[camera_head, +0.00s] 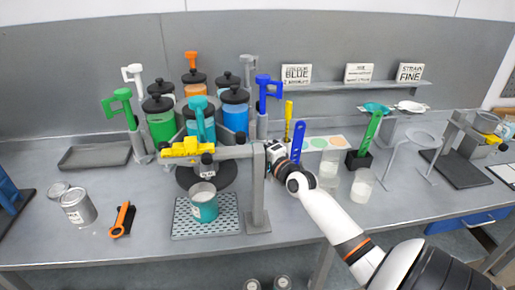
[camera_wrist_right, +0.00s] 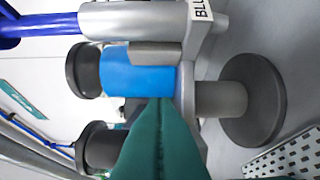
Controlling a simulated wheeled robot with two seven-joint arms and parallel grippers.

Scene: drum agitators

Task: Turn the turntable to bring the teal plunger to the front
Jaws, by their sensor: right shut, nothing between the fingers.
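The teal plunger (camera_head: 200,116) stands upright at the front of the turntable cluster in the head view, behind the yellow-topped beam. The turntable (camera_head: 190,178) carries several lidded canisters, including a green one (camera_head: 160,126) and a blue one (camera_head: 235,117); its round base is partly hidden. My right gripper (camera_head: 270,150) is at the grey post, right of the turntable, its fingertips mostly hidden there. In the right wrist view its dark green fingers (camera_wrist_right: 163,105) are shut and empty, pointing toward the blue canister (camera_wrist_right: 140,70); contact cannot be told.
The grey post (camera_head: 257,190) and beam (camera_head: 232,151) stand in front of the turntable. A cup with teal contents (camera_head: 204,207) stands on the perforated tray (camera_head: 232,222). A metal can (camera_head: 76,206) is at left; clear cups (camera_head: 362,185) are at right.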

